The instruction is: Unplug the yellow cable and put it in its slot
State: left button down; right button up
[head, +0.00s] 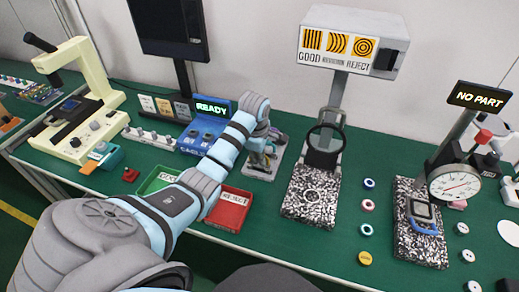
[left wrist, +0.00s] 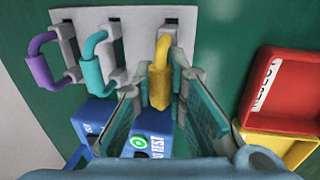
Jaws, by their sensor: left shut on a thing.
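The yellow cable (left wrist: 160,72) is a short thick loop in the left wrist view. Its upper end is by the right-hand dark opening of a pale plate (left wrist: 140,35). Its lower part lies between the fingers of my left gripper (left wrist: 165,92), which is shut on it. I cannot tell whether either end is seated. A teal cable (left wrist: 93,68) and a purple cable (left wrist: 39,67) are on the plate to its left. In the head view my left gripper (head: 262,152) is low over the plate beside the blue READY unit (head: 203,128). My right gripper is not in view.
A red reject bin (head: 243,194) and a green bin (head: 148,184) stand in front of the plate. A speckled block with a magnifier (head: 308,205) is to the right. A gauge stand (head: 415,248) and several small rings are further right. A cream microscope (head: 92,88) is left.

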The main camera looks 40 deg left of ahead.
pick_arm(q)
jog(key=shift+f, duration=0.4)
jog(key=c, duration=1.5)
grip_release()
